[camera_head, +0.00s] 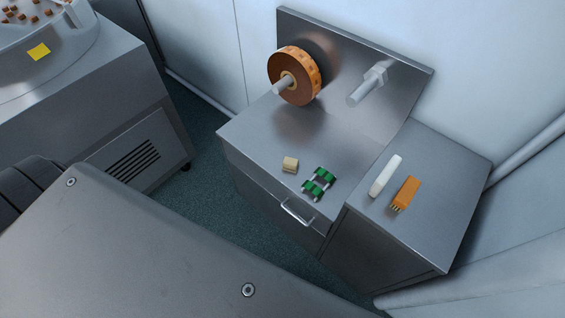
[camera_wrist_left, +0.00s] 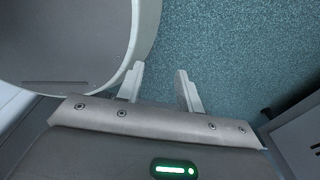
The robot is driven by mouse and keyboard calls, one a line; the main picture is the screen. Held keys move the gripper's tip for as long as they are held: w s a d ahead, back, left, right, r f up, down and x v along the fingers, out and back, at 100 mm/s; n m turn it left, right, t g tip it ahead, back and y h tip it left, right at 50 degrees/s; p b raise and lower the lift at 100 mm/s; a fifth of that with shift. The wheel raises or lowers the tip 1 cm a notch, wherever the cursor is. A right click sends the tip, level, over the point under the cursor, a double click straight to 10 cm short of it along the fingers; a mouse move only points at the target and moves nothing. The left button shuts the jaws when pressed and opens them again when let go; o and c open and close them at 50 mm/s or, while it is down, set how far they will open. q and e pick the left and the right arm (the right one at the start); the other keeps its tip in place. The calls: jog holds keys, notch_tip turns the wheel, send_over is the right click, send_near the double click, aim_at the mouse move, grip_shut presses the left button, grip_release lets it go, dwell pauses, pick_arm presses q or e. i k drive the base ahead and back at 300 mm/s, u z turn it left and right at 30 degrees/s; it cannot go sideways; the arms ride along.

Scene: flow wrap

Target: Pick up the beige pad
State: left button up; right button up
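The beige pad (camera_head: 290,165) is a small block lying on the metal cabinet top, left of a green and black piece with pale rollers (camera_head: 319,183). Nothing touches the pad. My left gripper (camera_wrist_left: 160,69) shows in the left wrist view, its two pale fingers apart with nothing between them. It is over the teal floor, and the pad is not in that view. Neither gripper shows in the head view. My right gripper is not in view.
A brown reel (camera_head: 296,76) and a bare spindle (camera_head: 367,86) stick out from the upright back plate. A white bar (camera_head: 386,176) and an orange block (camera_head: 405,194) lie on the right cabinet. A drawer handle (camera_head: 297,212) juts out in front. A bowl machine (camera_head: 100,75) stands at left.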

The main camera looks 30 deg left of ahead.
aim_at(290, 164)
jog(key=k, duration=0.9)
jog(key=u, duration=1.35)
